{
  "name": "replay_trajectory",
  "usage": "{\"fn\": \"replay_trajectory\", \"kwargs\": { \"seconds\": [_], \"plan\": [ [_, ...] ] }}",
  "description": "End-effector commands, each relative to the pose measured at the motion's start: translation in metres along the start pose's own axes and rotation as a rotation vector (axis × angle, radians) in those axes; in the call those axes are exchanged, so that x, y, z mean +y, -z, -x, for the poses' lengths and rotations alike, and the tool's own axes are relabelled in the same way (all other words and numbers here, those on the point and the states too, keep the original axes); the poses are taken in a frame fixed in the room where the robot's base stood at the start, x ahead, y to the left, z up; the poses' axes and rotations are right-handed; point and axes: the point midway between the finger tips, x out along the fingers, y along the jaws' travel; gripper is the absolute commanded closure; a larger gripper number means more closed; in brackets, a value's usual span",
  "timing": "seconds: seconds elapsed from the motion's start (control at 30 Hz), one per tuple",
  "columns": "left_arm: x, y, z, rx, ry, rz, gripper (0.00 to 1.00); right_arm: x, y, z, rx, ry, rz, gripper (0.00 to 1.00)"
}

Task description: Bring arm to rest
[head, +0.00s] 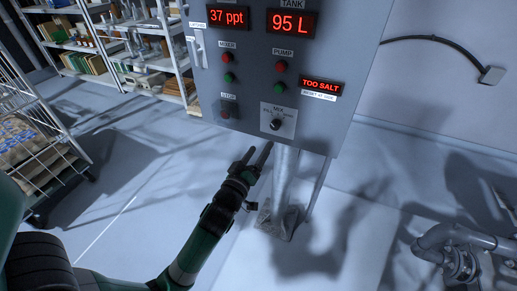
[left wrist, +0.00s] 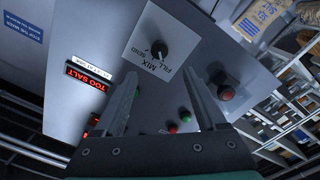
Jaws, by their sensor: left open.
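My left arm comes in from the lower left of the head view, and its gripper (head: 258,153) is open and empty just below the lower edge of the grey control panel (head: 235,70). In the left wrist view the open fingers (left wrist: 164,72) point at the panel face, with nothing between them. The black selector knob (head: 276,124), on its white plate, is just above and right of the fingertips in the head view. It also shows beyond the fingers in the left wrist view (left wrist: 160,48). My right gripper is not in view.
The panel carries red displays reading 37 ppt (head: 227,17), 95 L (head: 292,23) and TOO SALT (head: 321,87), plus red and green buttons. A post stands below it. A wire cart (head: 35,140) and shelving are left, pipes (head: 460,250) lower right.

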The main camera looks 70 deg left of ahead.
Motion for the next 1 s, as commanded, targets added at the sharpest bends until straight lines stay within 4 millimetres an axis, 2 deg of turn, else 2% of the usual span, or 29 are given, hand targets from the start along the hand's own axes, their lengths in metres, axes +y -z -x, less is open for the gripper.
{"fn": "replay_trajectory", "kwargs": {
  "seconds": [0.53,0.63,0.67,0.77,0.87,0.9,0.97,1.0],
  "plan": [
    [0.000,0.000,0.001,0.000,-0.001,0.000,0.27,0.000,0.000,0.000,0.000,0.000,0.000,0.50],
    [0.014,0.001,0.001,-0.007,-0.022,0.003,0.27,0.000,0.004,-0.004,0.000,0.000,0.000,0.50],
    [0.023,0.004,0.000,-0.006,-0.037,0.006,0.27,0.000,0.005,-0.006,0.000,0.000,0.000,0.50],
    [0.075,0.022,-0.004,0.015,-0.122,0.034,0.27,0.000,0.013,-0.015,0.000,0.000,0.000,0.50],
    [0.150,0.056,-0.003,0.054,-0.255,0.098,0.27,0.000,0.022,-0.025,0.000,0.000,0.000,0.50],
    [0.183,0.071,0.001,0.066,-0.315,0.135,0.27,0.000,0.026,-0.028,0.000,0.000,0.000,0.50],
    [0.231,0.096,0.011,0.085,-0.406,0.181,0.27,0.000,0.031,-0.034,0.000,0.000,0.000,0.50],
    [0.262,0.112,0.019,0.096,-0.465,0.203,0.27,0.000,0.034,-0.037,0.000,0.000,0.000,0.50]
  ]
}}
